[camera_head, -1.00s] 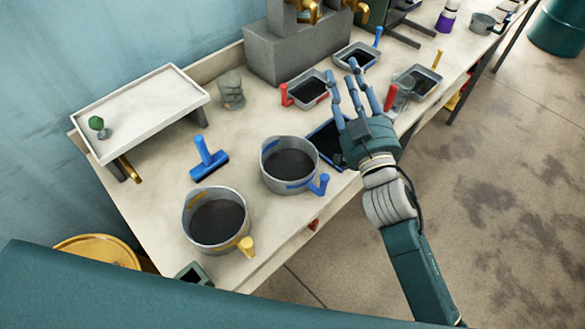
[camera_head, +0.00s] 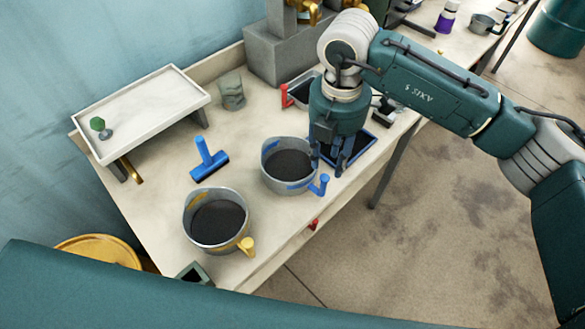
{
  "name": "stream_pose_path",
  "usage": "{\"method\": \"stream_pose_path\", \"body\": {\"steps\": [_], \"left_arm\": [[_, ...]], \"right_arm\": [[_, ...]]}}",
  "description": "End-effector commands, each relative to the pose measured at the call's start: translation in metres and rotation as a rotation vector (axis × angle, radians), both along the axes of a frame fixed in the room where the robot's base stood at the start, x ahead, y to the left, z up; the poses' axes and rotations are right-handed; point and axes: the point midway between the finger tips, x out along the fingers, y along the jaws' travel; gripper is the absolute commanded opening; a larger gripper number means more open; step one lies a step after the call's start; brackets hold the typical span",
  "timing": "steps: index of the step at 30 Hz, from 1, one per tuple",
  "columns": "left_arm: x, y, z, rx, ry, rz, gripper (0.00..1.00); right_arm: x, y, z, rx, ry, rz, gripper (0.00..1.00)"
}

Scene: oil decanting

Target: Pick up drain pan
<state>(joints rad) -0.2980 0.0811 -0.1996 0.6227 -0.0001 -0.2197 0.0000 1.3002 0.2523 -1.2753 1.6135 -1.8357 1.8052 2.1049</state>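A round grey pan with dark contents and a blue handle (camera_head: 272,182) stands on the bench near its front edge. A similar round pan with a yellow handle (camera_head: 190,228) stands to its lower left. My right gripper (camera_head: 331,168) points down at the right side of the blue-handled pan. Its fingers are spread, with one at the pan's right rim and the others over a flat dark tray with a blue edge (camera_head: 368,150). I cannot tell whether the fingers touch the rim. My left gripper is not in view.
A blue T-shaped tool (camera_head: 208,160) lies left of the pans. A raised white tray (camera_head: 140,108) stands at the back left. Bare bench lies between these.

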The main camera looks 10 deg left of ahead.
Motion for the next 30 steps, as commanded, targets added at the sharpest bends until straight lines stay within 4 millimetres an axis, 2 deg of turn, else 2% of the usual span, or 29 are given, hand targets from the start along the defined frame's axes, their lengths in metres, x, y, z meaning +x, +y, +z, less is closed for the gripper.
{"method": "stream_pose_path", "body": {"steps": [6, 13, 17, 21, 30], "left_arm": [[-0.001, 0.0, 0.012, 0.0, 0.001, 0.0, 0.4], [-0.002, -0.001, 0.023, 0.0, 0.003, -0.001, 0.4], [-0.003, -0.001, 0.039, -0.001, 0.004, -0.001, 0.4], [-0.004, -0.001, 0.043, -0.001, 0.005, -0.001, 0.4], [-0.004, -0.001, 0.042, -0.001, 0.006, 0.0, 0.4]], "right_arm": [[-0.002, 0.001, -0.032, 0.002, 0.006, 0.002, 0.35], [-0.005, 0.002, -0.049, 0.003, 0.007, 0.005, 0.35], [-0.009, 0.004, -0.068, 0.002, 0.009, 0.006, 0.35], [-0.008, 0.004, -0.088, 0.005, 0.006, 0.004, 0.35], [-0.007, 0.004, -0.095, 0.006, 0.004, 0.006, 0.35]]}}
